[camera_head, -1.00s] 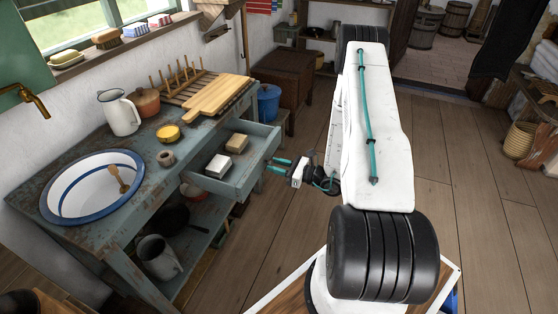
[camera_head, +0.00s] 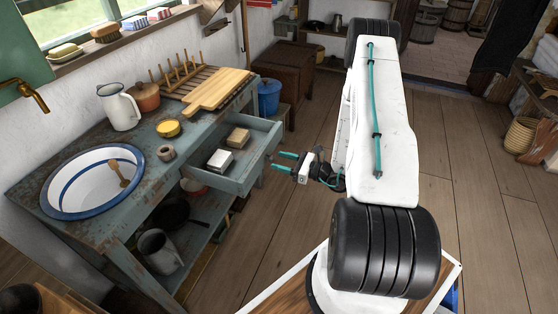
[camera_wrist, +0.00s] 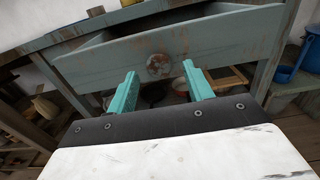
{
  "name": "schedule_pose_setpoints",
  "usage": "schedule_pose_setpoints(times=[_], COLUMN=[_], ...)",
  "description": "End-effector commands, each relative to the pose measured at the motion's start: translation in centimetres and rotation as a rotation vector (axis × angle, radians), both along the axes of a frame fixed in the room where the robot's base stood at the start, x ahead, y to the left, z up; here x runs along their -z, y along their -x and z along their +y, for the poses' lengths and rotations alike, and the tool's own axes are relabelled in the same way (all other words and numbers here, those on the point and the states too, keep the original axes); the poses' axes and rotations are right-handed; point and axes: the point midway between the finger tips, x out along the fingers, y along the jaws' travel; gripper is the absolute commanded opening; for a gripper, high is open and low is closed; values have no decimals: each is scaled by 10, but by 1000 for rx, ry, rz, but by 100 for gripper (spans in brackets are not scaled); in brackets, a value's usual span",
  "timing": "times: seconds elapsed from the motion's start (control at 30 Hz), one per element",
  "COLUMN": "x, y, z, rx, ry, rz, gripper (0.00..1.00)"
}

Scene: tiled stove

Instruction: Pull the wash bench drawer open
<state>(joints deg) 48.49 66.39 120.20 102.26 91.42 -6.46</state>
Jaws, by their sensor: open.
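The wash bench (camera_head: 95,226) is worn blue-grey wood and stands at the left. Its drawer (camera_head: 240,177) is pulled out, showing a white block (camera_head: 220,162) and a tan block (camera_head: 238,139) inside. In the wrist view the drawer front (camera_wrist: 215,48) spans the upper part, with a round worn knob (camera_wrist: 160,66) at its middle. My gripper (camera_head: 281,162) is just in front of the drawer front, apart from it. In the wrist view its teal fingers (camera_wrist: 160,92) are spread, with the knob ahead between them and nothing held.
On the bench top are an enamel basin (camera_head: 92,184), a white jug (camera_head: 120,108) and a cutting board (camera_head: 219,90). A grey pitcher (camera_head: 159,252) stands on the lower shelf. A blue bucket (camera_head: 269,98) stands beyond. The floor (camera_head: 480,240) at the right is clear.

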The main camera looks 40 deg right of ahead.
Motion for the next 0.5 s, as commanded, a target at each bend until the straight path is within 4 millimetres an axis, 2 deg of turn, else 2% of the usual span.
schedule_pose_setpoints(times=[0.1,0.3,0.5], x=[0,0,0], y=[19,45,54], z=[-13,-26,-31], rx=[7,3,1], ry=[-1,0,0], rz=[0,-1,-1], gripper=[51,51,51])
